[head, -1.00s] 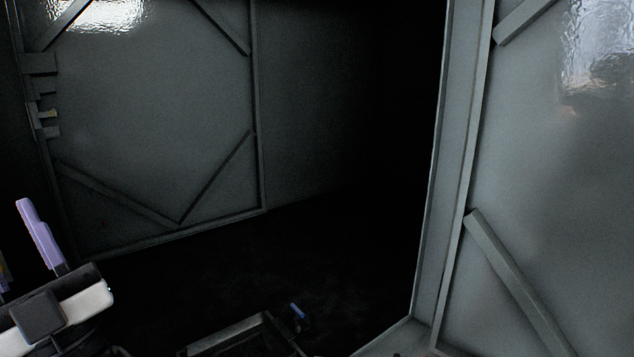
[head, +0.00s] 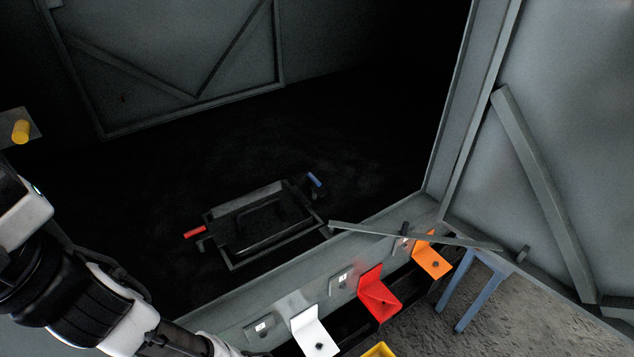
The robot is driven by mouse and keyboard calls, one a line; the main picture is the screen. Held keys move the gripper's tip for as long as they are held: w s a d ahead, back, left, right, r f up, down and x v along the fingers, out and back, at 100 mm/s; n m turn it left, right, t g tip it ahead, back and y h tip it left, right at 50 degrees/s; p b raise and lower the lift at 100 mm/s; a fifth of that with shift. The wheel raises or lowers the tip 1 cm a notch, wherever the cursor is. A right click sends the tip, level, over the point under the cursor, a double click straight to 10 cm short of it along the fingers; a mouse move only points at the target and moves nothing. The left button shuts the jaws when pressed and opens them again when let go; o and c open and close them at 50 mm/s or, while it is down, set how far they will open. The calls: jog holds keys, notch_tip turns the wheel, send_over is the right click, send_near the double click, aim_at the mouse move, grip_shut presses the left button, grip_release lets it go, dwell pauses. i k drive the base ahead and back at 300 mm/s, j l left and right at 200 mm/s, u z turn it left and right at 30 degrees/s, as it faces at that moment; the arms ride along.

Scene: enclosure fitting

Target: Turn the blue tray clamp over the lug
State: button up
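The blue tray clamp (head: 314,180) is a short blue handle on a dark mount at the far right corner of the black tray (head: 262,250). The handle slants, its upper end toward the back left. The lug is too dark and small to make out, so I cannot tell whether the clamp lies over it. A red clamp handle (head: 195,232) sticks out at the tray's left side. My arm comes in at the lower left, well away from the blue clamp, and my gripper's fingers are outside the picture.
A grey bar (head: 400,234) lies across the front sill, right of the tray. White (head: 314,335), red (head: 378,296) and orange (head: 432,257) brackets line the sill's front. An open door panel (head: 570,130) stands at right. A yellow cylinder (head: 20,131) is at left. The dark floor behind the tray looks clear.

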aim_at(316, 184)
jog(key=i+l+u, duration=0.2)
jog(key=l, duration=0.2)
jog(key=i+l+u, duration=0.1)
jog(key=l+u, duration=0.15)
jog(key=l, duration=0.2)
jog(key=i+l+u, duration=0.2)
jog(key=l, duration=0.25)
jog(key=l+u, duration=0.2)
jog(key=l, duration=0.25)
jog(key=k, duration=0.05)
